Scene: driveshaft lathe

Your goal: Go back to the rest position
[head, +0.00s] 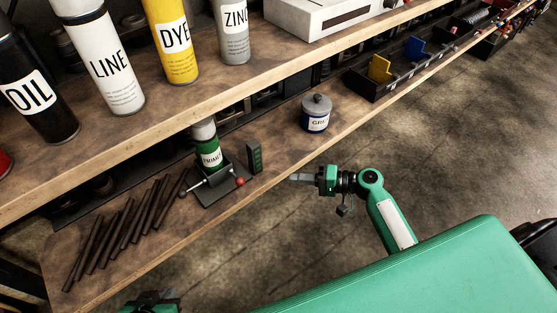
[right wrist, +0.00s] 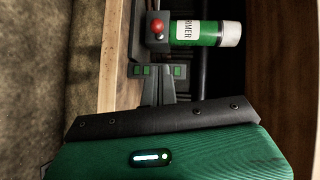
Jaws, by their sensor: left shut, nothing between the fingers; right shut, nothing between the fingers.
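My right gripper (head: 298,178) is at the front edge of the lower shelf, to the right of the small dark block with green marks (head: 254,158). It is shut and empty, and its closed fingers (right wrist: 158,88) also show in the right wrist view. My left gripper (head: 150,303) is only partly in view at the bottom left edge, below the shelf front. It is shut, with nothing seen in it.
A green PRIMER can (head: 209,152) stands in a dark holder with a red-knobbed lever (head: 239,182). Several dark rods (head: 118,228) lie left of it; a grey-lidded jar (head: 316,114) stands right. Labelled cans line the upper shelf (head: 150,125). The floor (head: 450,150) at right is clear.

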